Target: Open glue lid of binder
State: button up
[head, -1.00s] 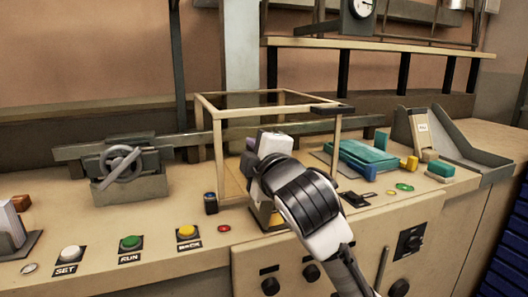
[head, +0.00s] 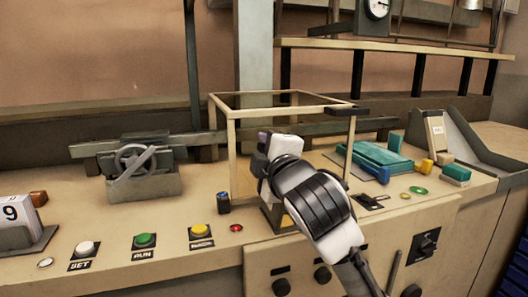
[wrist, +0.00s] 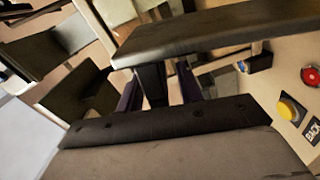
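A box-shaped frame of pale bars (head: 233,165) stands mid-bench, with a dark flat handle-like piece (head: 347,110) at its upper front right corner. I cannot tell for certain which part is the glue lid. My gripper (head: 263,142) is in front of the frame, below and left of that dark piece, and largely hidden by my white and black wrist. In the wrist view, two purple fingers of my gripper (wrist: 160,91) look apart, partly hidden behind a dark bar (wrist: 215,32) and its post. I cannot tell whether they touch it.
A handwheel unit (head: 140,170) stands at the left, with SET, RUN and BACK buttons (head: 145,240) in front. A teal block (head: 370,157) and a grey sloped tray (head: 468,140) are at the right. A levered switch (head: 370,202) lies near the front edge.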

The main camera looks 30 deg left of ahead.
jog(key=b+v, duration=0.1)
jog(key=v, duration=1.3)
jog(key=shift+b, duration=0.4)
jog(key=shift+a, duration=0.1)
